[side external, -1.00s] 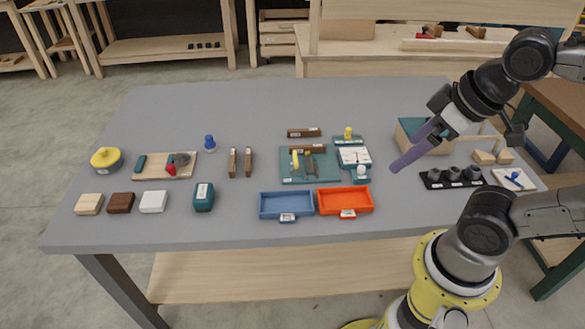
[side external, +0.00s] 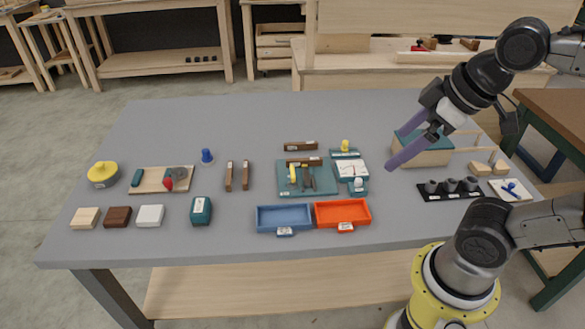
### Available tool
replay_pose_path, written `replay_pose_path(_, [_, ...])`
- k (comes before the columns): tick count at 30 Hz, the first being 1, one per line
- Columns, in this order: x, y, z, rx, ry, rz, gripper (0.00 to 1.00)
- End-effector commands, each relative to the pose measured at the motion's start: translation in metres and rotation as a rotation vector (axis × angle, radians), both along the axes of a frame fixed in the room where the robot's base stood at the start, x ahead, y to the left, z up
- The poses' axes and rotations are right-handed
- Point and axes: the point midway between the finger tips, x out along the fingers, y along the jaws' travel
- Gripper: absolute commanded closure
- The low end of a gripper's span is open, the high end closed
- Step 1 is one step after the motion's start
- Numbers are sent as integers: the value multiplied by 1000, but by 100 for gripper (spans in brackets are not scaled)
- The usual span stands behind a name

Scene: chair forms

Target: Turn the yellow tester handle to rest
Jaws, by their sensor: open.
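A yellow handle (side external: 292,173) stands at the left of a dark green board (side external: 325,188) near the middle of the table. Dark parts (side external: 306,178) sit beside it on the board. I cannot tell its exact angle. Right of the board is a small green device (side external: 351,168) with a white face, a yellow knob (side external: 345,146) at its back and a white knob at its front. I cannot tell which of the two yellow parts is the tester's handle. My gripper (side external: 395,150), with purple fingers, is open and empty, to the right of both and apart from them.
A blue tray (side external: 284,227) and an orange tray (side external: 343,223) lie in front of the board. Brown blocks (side external: 301,146) lie behind it. A green-topped wooden box (side external: 424,158) and a black holder with cups (side external: 451,197) stand on the right. The back left table (side external: 230,115) is clear.

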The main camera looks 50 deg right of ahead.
Motion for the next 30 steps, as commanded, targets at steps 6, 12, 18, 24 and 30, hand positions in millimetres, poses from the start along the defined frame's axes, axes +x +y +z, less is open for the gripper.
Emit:
replay_pose_path(6, [50,-3,33,-100,50,178,0])
replay_pose_path(12, [113,-9,43,-168,131,326,0])
replay_pose_path(18, [185,-19,27,-203,236,456,0])
replay_pose_path(24, [248,-32,-18,-197,346,530,0])
replay_pose_path(30, [281,-42,-72,-161,443,530,0])
